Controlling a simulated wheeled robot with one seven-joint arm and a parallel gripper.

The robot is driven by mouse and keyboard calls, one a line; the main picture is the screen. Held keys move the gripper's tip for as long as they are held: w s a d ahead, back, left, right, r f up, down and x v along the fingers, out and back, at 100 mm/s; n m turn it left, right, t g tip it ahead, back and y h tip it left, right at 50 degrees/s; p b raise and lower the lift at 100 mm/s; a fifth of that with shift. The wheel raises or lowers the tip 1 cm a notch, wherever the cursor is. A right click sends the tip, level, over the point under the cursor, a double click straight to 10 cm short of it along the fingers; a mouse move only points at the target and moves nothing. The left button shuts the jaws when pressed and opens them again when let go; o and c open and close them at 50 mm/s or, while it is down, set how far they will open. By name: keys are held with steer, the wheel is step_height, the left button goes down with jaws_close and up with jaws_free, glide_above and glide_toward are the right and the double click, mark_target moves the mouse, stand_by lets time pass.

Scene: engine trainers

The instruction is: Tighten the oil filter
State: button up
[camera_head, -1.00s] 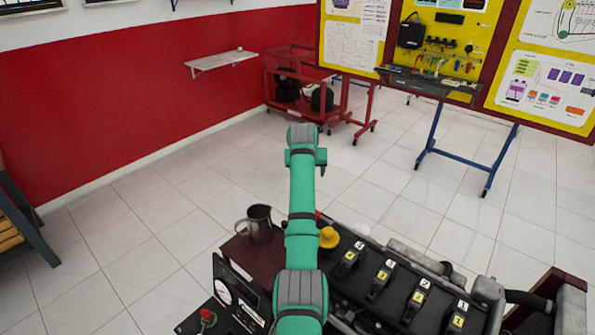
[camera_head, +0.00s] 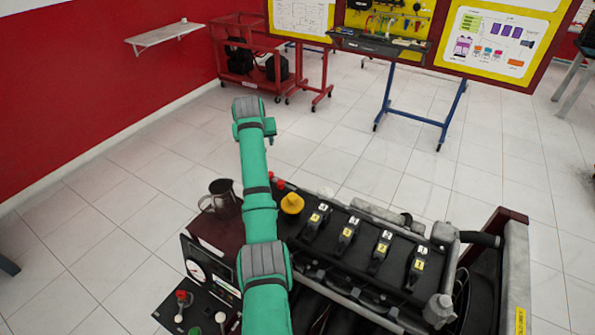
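No oil filter can be made out in the head view. The engine trainer (camera_head: 345,262) stands at the bottom, with a dark top and several numbered black coils. A yellow cap (camera_head: 292,203) sits at the left end of its top. My green and grey arm reaches forward over the trainer's left part and hides some of it. The far end of the arm is beyond the trainer, and my gripper's fingers cannot be seen.
A metal jug (camera_head: 222,198) stands on a dark red surface left of my arm. A gauge panel (camera_head: 207,275) is at lower left. Behind are a red cart (camera_head: 262,62), a tool stand (camera_head: 385,50) and a wall shelf (camera_head: 165,38). The tiled floor between is clear.

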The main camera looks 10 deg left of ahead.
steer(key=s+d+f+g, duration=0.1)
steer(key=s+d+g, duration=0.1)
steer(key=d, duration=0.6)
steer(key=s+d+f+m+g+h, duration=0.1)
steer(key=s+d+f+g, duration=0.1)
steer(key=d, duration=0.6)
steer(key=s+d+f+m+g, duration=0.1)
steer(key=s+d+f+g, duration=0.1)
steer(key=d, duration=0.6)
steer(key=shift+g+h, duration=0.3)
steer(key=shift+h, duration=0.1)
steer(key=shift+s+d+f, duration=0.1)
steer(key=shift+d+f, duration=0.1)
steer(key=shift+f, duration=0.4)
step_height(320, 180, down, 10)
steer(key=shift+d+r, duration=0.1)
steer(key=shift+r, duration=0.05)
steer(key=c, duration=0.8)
